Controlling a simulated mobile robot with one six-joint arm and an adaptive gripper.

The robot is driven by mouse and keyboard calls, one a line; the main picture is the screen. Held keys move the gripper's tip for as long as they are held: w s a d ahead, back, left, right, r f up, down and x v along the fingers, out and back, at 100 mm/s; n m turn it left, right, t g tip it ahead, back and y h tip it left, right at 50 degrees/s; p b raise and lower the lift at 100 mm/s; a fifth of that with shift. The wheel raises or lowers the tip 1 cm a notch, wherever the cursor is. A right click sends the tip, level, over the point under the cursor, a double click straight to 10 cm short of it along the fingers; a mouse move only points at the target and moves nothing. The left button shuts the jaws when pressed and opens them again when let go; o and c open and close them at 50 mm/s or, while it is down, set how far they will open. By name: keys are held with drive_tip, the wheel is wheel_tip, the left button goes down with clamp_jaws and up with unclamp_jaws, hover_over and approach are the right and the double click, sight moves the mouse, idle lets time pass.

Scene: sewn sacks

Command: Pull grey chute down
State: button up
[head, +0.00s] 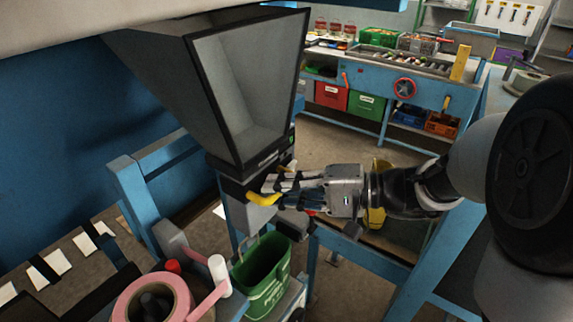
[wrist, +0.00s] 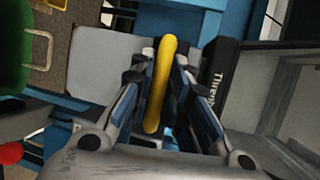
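The grey chute (head: 250,218) hangs below a large dark hopper (head: 215,95) in the head view, with a curved yellow handle (head: 262,199) on it. In the wrist view the chute shows as a flat grey panel (wrist: 98,80) left of my fingers. My gripper (head: 285,190) reaches in from the right at the handle. In the wrist view the yellow handle (wrist: 160,85) runs between the two fingers of my gripper (wrist: 163,70), which sit close on both sides of it. The fingers partly hide the chute's side.
A green bin (head: 262,280) stands just below the chute. A pink tape roll (head: 160,300) and a white-capped bottle (head: 218,270) are at the front left. A blue frame (head: 150,200) stands left of the hopper. A workbench with crates (head: 367,105) is at the back.

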clamp_jaws()
drive_tip(key=shift+f, duration=0.1)
idle(0.3)
wheel_tip(320, 180, down, 16)
drive_tip(key=b, duration=1.5)
drive_tip(key=shift+f, duration=0.2)
drive_tip(key=shift+s, duration=0.1)
drive_tip(key=shift+o, duration=1.1)
unclamp_jaws()
drive_tip(key=shift+d, duration=0.15)
drive_tip(key=o, duration=0.3)
drive_tip(key=shift+r, duration=0.1)
